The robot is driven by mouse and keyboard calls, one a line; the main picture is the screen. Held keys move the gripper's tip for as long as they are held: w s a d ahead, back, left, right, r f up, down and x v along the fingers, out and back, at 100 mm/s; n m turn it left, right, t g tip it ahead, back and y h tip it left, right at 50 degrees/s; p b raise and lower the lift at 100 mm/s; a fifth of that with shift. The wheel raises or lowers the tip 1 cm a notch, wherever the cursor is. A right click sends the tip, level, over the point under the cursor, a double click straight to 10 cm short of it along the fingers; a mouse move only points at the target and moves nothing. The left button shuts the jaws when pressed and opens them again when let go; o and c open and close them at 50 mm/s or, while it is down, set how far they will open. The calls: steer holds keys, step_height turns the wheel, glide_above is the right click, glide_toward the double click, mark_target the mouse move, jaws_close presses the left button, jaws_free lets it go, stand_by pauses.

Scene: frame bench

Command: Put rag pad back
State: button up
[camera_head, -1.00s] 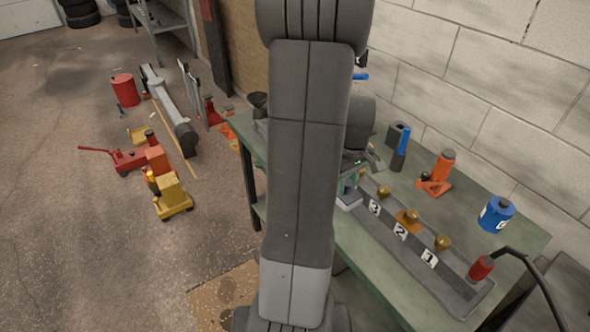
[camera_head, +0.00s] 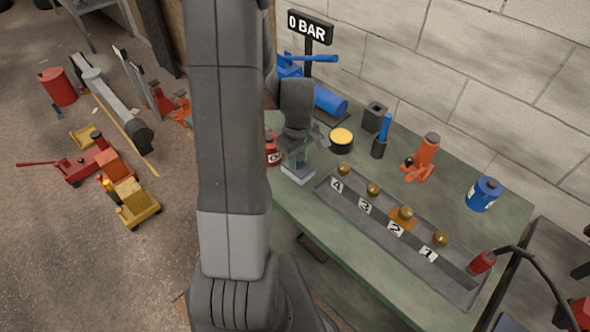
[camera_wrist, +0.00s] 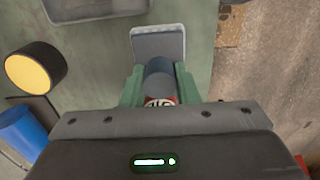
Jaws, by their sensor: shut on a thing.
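My gripper (camera_wrist: 158,88), with green fingers, is shut on the dark round grip of the rag pad (camera_wrist: 158,43). The pad is a flat grey block with a pale rim, just beyond the fingertips in the wrist view. In the head view the pad (camera_head: 298,174) shows below my gripper (camera_head: 296,158), left of the long tray's end at label 4. I cannot tell whether the pad touches the green bench (camera_head: 318,232) or hangs just above it. The fingers hide part of its grip.
The grey tray (camera_head: 465,293) holds several brass knobs; an orange piece (camera_head: 401,222) is at number 2. A red can (camera_head: 272,152) stands close to my gripper. A yellow-topped black can (camera_head: 341,138), blue tools and an orange jack (camera_head: 424,158) stand behind. The front bench strip is clear.

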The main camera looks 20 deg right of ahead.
mark_target(298, 168)
steer(key=shift+f, duration=2.6)
steer(key=shift+f, duration=0.2)
steer(key=o, duration=0.9)
steer(key=shift+o, duration=0.2)
steer(key=shift+r, duration=0.1)
steer(key=shift+w+r, duration=0.1)
steer(key=shift+r, duration=0.5)
step_height(298, 168, up, 11)
